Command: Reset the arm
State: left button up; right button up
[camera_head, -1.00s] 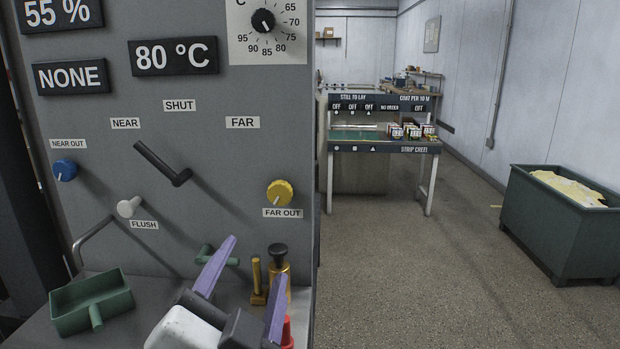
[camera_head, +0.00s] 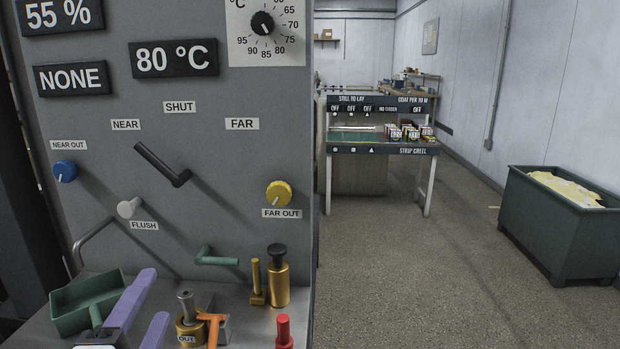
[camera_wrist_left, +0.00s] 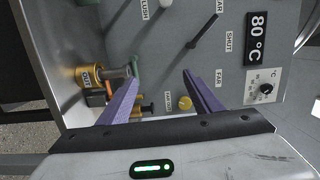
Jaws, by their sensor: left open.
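My left gripper (camera_head: 145,305) is at the lower left of the head view, low over the machine's shelf. Its two purple fingers are apart and nothing is between them. In the left wrist view the gripper (camera_wrist_left: 155,95) is also open, with its fingers pointing at the grey panel (camera_wrist_left: 160,60). It overlaps part of the green scoop-like tray (camera_head: 85,312) in the head view. A brass fitting (camera_head: 187,332) marked OUT stands to the right of the fingers, with an orange piece (camera_head: 213,325) beside it. My right gripper is not in view.
The panel carries a black lever (camera_head: 162,165), a white flush knob (camera_head: 129,208), a blue knob (camera_head: 65,171) and a yellow knob (camera_head: 279,194). A brass cylinder (camera_head: 278,285) and a red piece (camera_head: 284,332) stand on the shelf's right. A green bin (camera_head: 560,235) stands on the open floor.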

pick_arm(q)
jog(key=s+a+f+g+h, duration=0.1)
jog(key=s+a+f+g, duration=0.15)
jog(key=f, duration=0.75)
jog(key=s+a+f+g, duration=0.2)
jog(key=a+f+g, duration=0.15)
jog(key=f, duration=0.75)
jog(key=s+a+f+n+g+h, duration=0.1)
jog(key=s+a+f+n+g, duration=0.2)
jog(key=s+f, duration=0.45)
jog(key=s+a+f+n+g, duration=0.2)
jog(key=s+a+f+n, duration=0.15)
jog(key=s+f, duration=0.4)
jog(key=d+f+n+t+h, duration=0.1)
jog(key=d+n, duration=0.7)
jog(key=d, duration=1.2)
jog(key=shift+w+d+f+h, duration=0.2)
jog(key=shift+w+f+h, duration=0.05)
jog(key=shift+f+h, duration=0.3)
